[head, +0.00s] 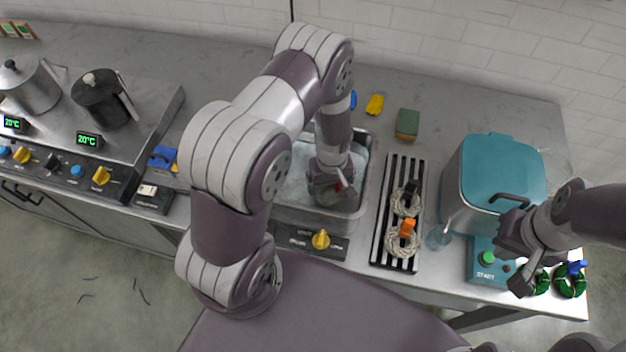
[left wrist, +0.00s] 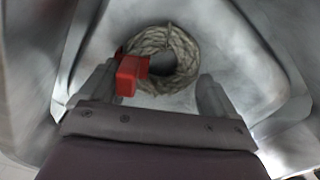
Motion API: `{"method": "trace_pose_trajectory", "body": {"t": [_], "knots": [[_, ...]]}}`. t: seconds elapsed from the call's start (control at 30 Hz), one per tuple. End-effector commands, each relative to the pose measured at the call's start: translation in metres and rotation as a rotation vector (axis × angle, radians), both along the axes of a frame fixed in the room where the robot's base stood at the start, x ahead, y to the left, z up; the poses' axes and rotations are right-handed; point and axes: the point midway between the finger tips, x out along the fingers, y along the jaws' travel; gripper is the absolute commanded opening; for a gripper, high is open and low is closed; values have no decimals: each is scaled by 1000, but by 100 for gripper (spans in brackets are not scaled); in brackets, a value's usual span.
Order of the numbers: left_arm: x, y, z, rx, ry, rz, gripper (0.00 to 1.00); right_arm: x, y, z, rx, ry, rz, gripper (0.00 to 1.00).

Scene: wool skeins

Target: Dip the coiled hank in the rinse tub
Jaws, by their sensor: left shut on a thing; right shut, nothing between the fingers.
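The coiled hank (left wrist: 165,55) is a ring of grey-beige wool with a red clip (left wrist: 130,75) on its left side in the left wrist view. My left gripper (head: 335,190) is down inside the metal rinse tub (head: 277,214) and shut on the hank. In the left wrist view, its fingers (left wrist: 155,90) stand either side of the hank's lower part. In the head view only a bit of red shows, as my arm and gripper cover the hank. My right gripper (head: 525,280) is shut and empty, above the right end of the counter.
A slotted rack (head: 396,255) right of the tub holds hanks with black and orange clips. A teal-lidded pot (head: 495,170) and green skeins (head: 570,282) are at the right. A green sponge block (head: 407,124) lies behind. Kettles (head: 104,100) stand on the left.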

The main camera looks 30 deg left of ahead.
Motion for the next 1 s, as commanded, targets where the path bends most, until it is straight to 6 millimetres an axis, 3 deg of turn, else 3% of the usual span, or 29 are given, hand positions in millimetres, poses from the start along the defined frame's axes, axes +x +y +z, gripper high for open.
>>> {"method": "trace_pose_trajectory", "body": {"t": [0.53, 1.0], "knots": [[-10, -9, 10, 0, 0, -1, 61, 0, 0, 14, 0, 0, 0, 0], [-4, -4, 2, 1, -2, 1, 61, 0, 0, 5, 0, 0, 0, 0]]}}
